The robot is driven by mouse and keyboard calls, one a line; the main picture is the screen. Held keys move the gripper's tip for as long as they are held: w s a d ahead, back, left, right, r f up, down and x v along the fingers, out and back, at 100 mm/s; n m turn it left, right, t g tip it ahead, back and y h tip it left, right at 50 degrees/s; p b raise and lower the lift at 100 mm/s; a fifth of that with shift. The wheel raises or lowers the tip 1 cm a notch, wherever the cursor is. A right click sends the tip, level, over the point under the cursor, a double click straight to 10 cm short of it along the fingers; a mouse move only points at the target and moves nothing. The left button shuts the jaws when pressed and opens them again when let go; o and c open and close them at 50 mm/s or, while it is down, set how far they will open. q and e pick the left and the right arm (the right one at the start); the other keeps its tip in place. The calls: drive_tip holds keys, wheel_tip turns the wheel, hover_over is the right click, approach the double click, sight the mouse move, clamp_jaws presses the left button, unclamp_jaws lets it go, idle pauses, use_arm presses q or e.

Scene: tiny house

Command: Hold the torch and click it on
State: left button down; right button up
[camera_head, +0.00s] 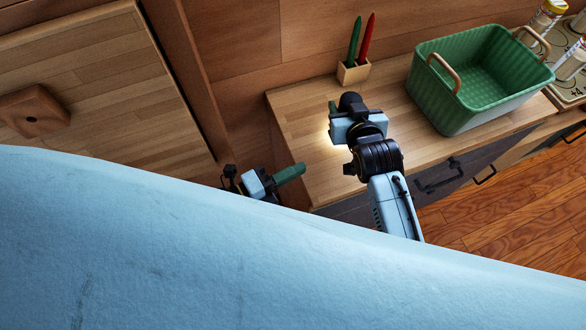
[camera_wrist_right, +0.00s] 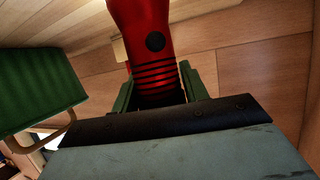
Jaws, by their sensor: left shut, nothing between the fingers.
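The torch (camera_wrist_right: 146,30) is red with a round black button and dark ribbed bands, and it stands between the two green fingers of my right gripper (camera_wrist_right: 158,85) in the right wrist view. In the head view my right gripper (camera_head: 352,118) is over the wooden counter, and the red torch body cannot be made out there. A bright patch of light lies on the counter just left of that gripper; its source is hidden. My left gripper (camera_head: 290,173), with green fingers, is shut and empty, near the counter's left front corner.
A green basket (camera_head: 452,106) with wooden handles stands on the wooden counter (camera_head: 300,107), right of my right gripper. A small wooden holder (camera_head: 353,72) with a green and a red pen stands behind. A drawer front with dark handles is below the counter.

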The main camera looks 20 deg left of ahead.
drive_tip(key=o, duration=0.4)
drive_tip(key=shift+r, duration=0.1)
